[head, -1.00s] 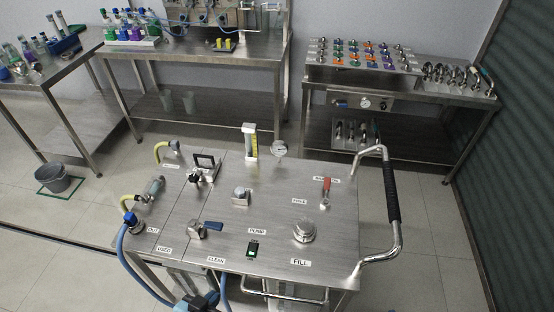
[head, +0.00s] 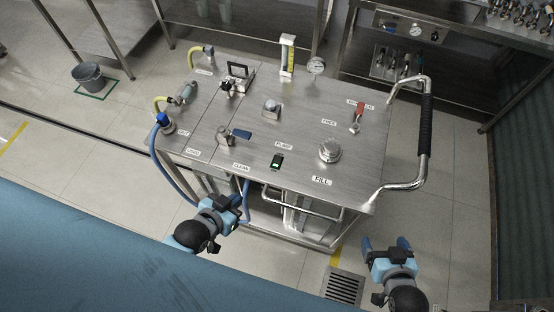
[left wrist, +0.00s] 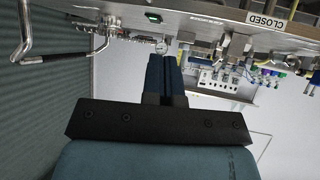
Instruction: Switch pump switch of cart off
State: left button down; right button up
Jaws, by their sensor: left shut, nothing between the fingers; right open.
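The steel cart (head: 210,102) stands in front of me in the head view. Its pump switch (head: 277,161) is a small black rocker with a green lit part, just below the PUMP label (head: 284,146). A small green-lit switch (left wrist: 153,16) also shows at the top of the left wrist view. My left gripper (head: 241,192) is shut and empty, in front of the cart's near edge, left of the switch and apart from it. Its closed fingers (left wrist: 165,75) show in the left wrist view. My right gripper (head: 386,246) is open and empty, right of the cart's front corner.
On the cart top are a blue-handled valve (head: 240,134), a red-handled valve (head: 359,114), a round FILL cap (head: 329,151) and a gauge (head: 316,66). A black-gripped push handle (head: 425,125) juts out on the right. A blue hose (head: 170,180) hangs at the left.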

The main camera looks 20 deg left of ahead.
pick_arm(q)
jog(key=w+d+r+m+g+h+b, duration=0.1)
jog(key=w+d+r+m+g+h, duration=0.15)
jog(key=w+d+m, duration=0.35)
jog(key=w+d+r+m+g+h+b, duration=0.1)
jog(key=w+d+r+m+g+h, duration=0.2)
jog(key=w, duration=0.4)
jog(key=w+a+r+m+g+y+b, duration=0.2)
jog(key=w+a+r+m+g+y, duration=0.1)
jog(key=w+a+m+g+y, duration=0.2)
jog(key=shift+w+a+r+m, duration=0.3)
jog(key=shift+a+r+m, duration=0.05)
jog(key=shift+a+m, duration=0.25)
